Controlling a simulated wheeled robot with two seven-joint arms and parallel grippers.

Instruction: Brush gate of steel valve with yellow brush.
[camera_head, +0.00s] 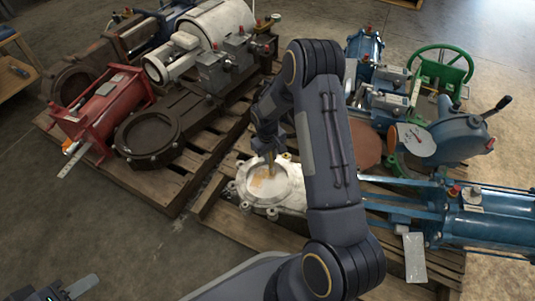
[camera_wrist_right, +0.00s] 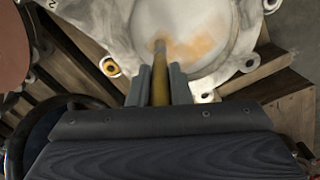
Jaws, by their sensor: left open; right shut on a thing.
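The steel valve (camera_head: 243,192) lies flat on a pallet, with a pale round gate (camera_head: 262,195) that carries an orange-brown stain. In the right wrist view, the gate (camera_wrist_right: 190,20) fills the top, with the stain (camera_wrist_right: 196,48) right of the brush tip. My right gripper (camera_head: 271,150) is shut on the yellow brush (camera_wrist_right: 159,80) and points it down at the gate. The brush tip appears at or just above the gate; contact cannot be told. My left gripper (camera_head: 80,287) is open and empty at the bottom left, partly cut off by the frame.
A brown valve (camera_head: 124,146) and a red cylinder (camera_head: 105,108) sit on the left pallet. A blue actuator (camera_head: 500,218) lies right of the steel valve. Bare floor lies at the lower left.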

